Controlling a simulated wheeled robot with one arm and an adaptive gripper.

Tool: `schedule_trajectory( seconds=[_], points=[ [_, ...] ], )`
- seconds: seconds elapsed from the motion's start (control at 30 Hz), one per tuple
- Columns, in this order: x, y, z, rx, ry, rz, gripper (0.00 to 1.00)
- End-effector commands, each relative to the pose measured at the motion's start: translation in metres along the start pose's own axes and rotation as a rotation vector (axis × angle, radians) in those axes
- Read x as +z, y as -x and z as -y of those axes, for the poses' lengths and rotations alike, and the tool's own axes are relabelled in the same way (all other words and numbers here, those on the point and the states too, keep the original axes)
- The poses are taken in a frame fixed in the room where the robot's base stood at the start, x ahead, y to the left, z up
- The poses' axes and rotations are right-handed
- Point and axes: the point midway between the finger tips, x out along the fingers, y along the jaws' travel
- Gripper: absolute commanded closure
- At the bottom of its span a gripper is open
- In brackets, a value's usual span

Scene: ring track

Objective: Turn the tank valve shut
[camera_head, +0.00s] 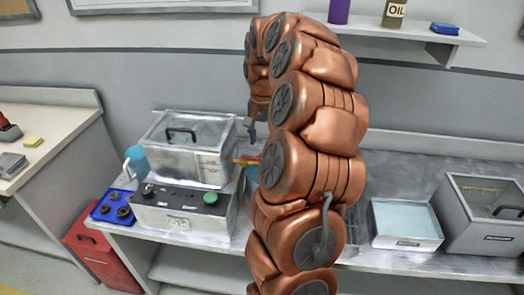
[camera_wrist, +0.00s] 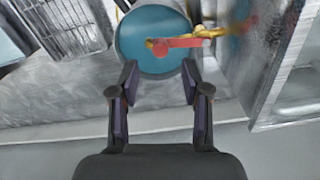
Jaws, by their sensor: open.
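A blue tank (camera_wrist: 145,63) shows in the wrist view, seen nearly end-on at the top centre. A brass valve with a red lever handle (camera_wrist: 180,43) lies across it, pointing to the right. In the head view the red handle (camera_head: 247,160) shows just left of my arm, with a sliver of the blue tank (camera_head: 252,173) below it; my arm hides the rest. My gripper (camera_wrist: 159,80) is open and empty, its fingertips over the tank's near side. The handle lies beyond the fingertips in the picture, not between them.
A clear-sided box (camera_head: 190,140) and a grey device with a green knob (camera_head: 185,212) stand left of the tank. A blue tray (camera_head: 112,207) with dark rings is farther left.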

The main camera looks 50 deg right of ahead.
Motion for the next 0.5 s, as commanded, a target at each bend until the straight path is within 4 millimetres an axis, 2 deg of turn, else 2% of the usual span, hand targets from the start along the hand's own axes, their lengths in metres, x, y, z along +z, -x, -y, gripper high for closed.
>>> schedule_trajectory(
  seconds=[0.3, 0.5],
  points=[
    [0.001, -0.039, 0.000, 0.002, 0.002, 0.002, 0.53],
    [0.000, -0.051, 0.000, 0.000, 0.001, -0.002, 0.53]
  ],
)
